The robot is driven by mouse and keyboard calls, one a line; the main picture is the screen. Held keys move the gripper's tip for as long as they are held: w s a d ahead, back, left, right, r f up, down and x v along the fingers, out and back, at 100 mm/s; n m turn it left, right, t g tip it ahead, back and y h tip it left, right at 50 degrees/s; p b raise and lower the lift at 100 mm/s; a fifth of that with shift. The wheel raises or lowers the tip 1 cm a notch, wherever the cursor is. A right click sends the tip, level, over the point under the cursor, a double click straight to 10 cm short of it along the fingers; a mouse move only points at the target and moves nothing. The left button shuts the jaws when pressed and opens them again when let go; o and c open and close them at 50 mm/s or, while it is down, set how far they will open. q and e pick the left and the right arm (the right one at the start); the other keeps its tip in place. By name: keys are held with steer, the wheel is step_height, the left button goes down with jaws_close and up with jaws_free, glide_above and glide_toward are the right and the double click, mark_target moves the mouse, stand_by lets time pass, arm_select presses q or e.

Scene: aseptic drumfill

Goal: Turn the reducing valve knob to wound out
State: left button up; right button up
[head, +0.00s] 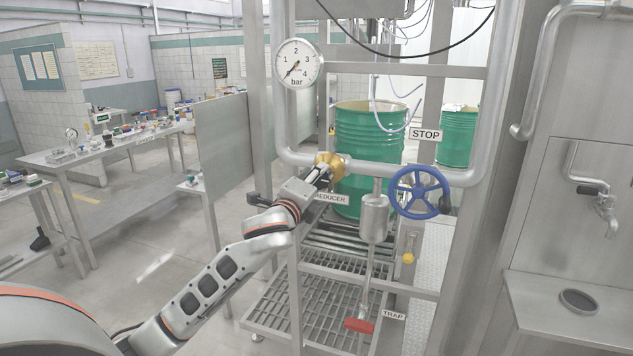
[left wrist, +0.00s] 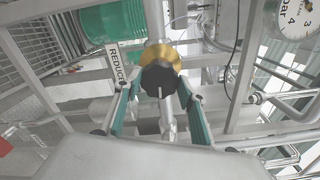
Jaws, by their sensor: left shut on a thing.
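The reducing valve has a brass body (head: 331,162) on the horizontal pipe, above the REDUCER label (head: 332,198). In the left wrist view its black knob (left wrist: 159,77) faces the camera in front of the brass body (left wrist: 160,54). A white mark on the knob points down in that view. My left gripper (head: 323,172) reaches the valve from the left. In the left wrist view its two fingers (left wrist: 159,84) lie on either side of the knob, shut on it. In the head view the gripper hides most of the knob. My right gripper is not in view.
A pressure gauge (head: 298,63) hangs above the valve, its needle pointing lower left. A blue handwheel (head: 419,193) by the STOP label stands to the right. A red trap handle (head: 359,325) is below. Green drums (head: 372,140) stand behind the pipes.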

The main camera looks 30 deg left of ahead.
arm_select(q)
steer(key=n, duration=1.4)
steer(key=shift+f+n, duration=0.2)
steer(key=shift+n, duration=2.4)
steer(key=shift+d, duration=0.1)
steer(key=o, duration=1.1)
steer(key=v, duration=1.2)
